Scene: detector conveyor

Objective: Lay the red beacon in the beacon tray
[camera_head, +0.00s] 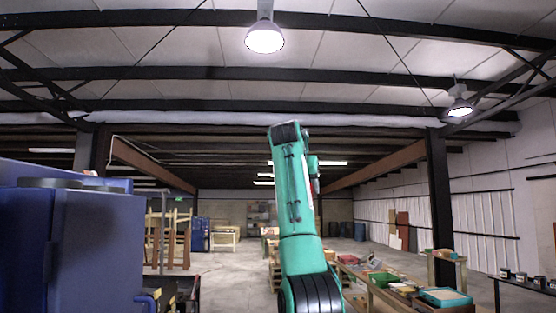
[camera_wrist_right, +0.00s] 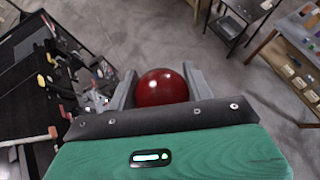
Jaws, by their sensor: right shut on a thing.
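The red beacon (camera_wrist_right: 162,88) is a glossy dark red dome in the right wrist view. My right gripper (camera_wrist_right: 161,84) is shut on it, with one grey finger on each side. The beacon is held up above the grey floor; its underside is hidden. In the head view a teal arm of mine rises up the middle, and neither the beacon nor the gripper can be made out there. A shallow teal-rimmed tray (camera_head: 461,301) lies on a wooden table at lower right; I cannot tell whether it is the beacon tray. My left gripper is not in view.
A long wooden table (camera_head: 352,271) with boxes and trays runs along the right. A large blue cabinet-like body (camera_head: 100,245) fills the lower left. A dark rack with tools (camera_wrist_right: 50,85) stands at left in the wrist view. Open concrete floor (camera_head: 232,275) lies between.

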